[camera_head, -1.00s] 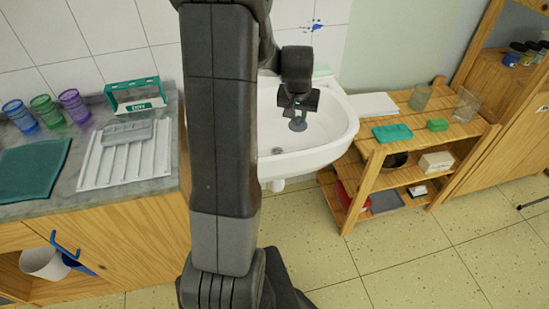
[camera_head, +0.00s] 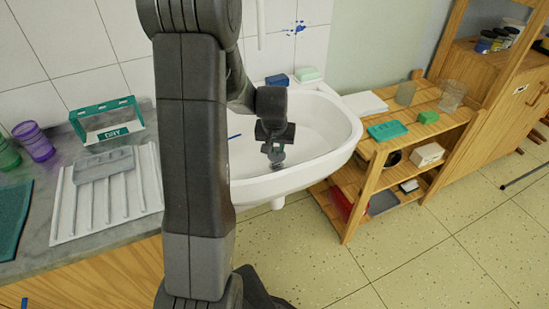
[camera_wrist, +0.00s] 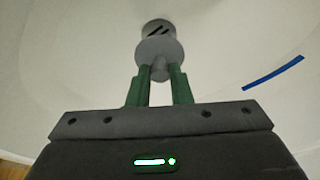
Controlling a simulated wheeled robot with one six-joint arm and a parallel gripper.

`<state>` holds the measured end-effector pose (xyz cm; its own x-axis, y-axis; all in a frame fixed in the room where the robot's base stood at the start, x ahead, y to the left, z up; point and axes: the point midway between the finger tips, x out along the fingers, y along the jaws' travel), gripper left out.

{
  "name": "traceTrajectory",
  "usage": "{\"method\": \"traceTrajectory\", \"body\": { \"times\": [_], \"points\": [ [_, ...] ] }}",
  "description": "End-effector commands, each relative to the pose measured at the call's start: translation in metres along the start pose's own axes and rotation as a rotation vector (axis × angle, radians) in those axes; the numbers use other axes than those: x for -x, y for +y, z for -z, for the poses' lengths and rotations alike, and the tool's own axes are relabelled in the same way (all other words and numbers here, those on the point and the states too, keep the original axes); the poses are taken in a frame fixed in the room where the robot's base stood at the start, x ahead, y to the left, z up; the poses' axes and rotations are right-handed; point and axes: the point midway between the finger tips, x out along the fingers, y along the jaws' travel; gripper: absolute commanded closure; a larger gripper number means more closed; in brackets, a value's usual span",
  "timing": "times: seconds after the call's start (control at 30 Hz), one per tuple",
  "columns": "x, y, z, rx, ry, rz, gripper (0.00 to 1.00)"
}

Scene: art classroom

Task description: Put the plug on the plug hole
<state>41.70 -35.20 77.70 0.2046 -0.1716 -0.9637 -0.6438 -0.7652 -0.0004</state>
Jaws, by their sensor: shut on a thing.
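My gripper (camera_head: 275,146) is over the white sink basin (camera_head: 335,115). In the wrist view its two green fingers (camera_wrist: 160,82) are shut on the grey stem of the plug (camera_wrist: 158,51). The plug's round disc points away from the fingers; the plug also shows small and grey below the gripper in the head view (camera_head: 278,159). The grey plug hole (camera_wrist: 158,29), with dark slots, is just beyond the plug in the wrist view and partly hidden by it. A gap between plug and hole cannot be judged. The hole is not discernible in the head view.
A blue strip (camera_wrist: 273,73) lies in the basin, right of the gripper in the wrist view. A blue block (camera_head: 277,80) and a green-white one (camera_head: 308,74) sit on the sink's back rim. A counter (camera_head: 95,240) is left, a wooden shelf (camera_head: 455,113) right.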

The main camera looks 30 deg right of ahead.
Motion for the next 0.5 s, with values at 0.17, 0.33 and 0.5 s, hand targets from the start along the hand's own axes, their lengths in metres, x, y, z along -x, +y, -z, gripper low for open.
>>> {"method": "traceTrajectory", "body": {
  "times": [0.17,0.33,0.5],
  "points": [
    [-0.014,0.0,-0.004,0.0,-0.002,0.0,1.0],
    [-0.037,0.0,-0.011,0.0,-0.003,0.0,1.0],
    [-0.04,0.0,-0.011,0.0,0.001,0.0,1.0]
  ]
}}
